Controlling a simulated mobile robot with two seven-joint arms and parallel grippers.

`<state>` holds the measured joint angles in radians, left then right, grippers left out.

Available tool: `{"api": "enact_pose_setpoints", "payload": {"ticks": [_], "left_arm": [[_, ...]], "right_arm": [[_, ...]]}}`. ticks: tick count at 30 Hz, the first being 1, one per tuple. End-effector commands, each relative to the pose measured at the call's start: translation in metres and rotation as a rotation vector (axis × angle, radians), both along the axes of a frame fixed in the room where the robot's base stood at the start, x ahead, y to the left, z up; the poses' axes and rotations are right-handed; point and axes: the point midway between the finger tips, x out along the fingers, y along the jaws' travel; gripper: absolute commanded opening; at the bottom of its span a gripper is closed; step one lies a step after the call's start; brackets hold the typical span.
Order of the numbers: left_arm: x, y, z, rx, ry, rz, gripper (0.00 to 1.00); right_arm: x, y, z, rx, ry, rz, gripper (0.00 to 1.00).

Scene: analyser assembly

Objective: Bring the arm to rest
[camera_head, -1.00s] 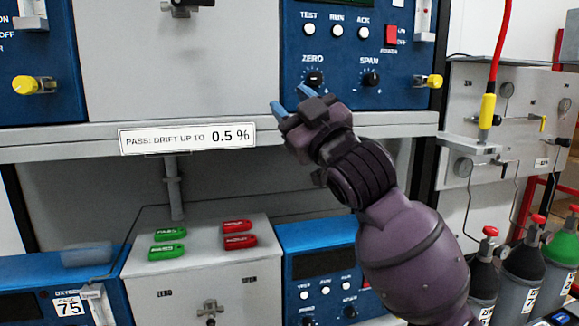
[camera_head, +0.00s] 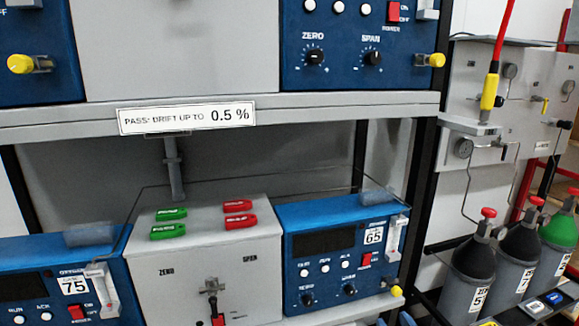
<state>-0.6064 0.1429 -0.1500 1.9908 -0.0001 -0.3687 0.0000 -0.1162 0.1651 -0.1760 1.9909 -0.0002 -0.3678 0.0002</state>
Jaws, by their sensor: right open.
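My right gripper (camera_head: 396,319) shows only as small bluish fingertips at the bottom edge of the head view, below the lower right analyser. It appears open and empty. The rest of my right arm is out of view. My left gripper is not in view. The lower right blue analyser (camera_head: 325,268), labelled 65, stands uncovered, with its knobs and buttons in sight.
A blue analyser labelled 75 (camera_head: 40,265) stands left. A shelf edge (camera_head: 330,104) crosses above. Gas cylinders (camera_head: 517,255) stand at the right.

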Motion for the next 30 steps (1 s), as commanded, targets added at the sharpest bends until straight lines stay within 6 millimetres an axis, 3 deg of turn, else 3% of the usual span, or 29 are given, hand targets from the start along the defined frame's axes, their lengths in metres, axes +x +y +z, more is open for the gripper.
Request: {"api": "enact_pose_setpoints", "payload": {"ticks": [1,6,10,15,21,30], "left_arm": [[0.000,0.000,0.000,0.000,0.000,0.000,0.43],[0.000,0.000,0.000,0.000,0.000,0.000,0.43],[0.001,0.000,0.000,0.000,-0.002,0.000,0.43],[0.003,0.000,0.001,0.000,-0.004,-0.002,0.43],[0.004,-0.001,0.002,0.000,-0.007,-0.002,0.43],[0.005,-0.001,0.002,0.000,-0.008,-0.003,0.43]], "right_arm": [[-0.019,-0.010,-0.026,0.002,0.055,-0.024,0.43],[-0.082,-0.037,-0.093,0.008,0.212,-0.090,0.43],[-0.133,-0.051,-0.134,0.011,0.323,-0.132,0.43],[-0.183,-0.060,-0.166,0.013,0.421,-0.164,0.43],[-0.203,-0.063,-0.177,0.012,0.459,-0.175,0.43],[-0.203,-0.063,-0.177,0.012,0.459,-0.175,0.43]]}}
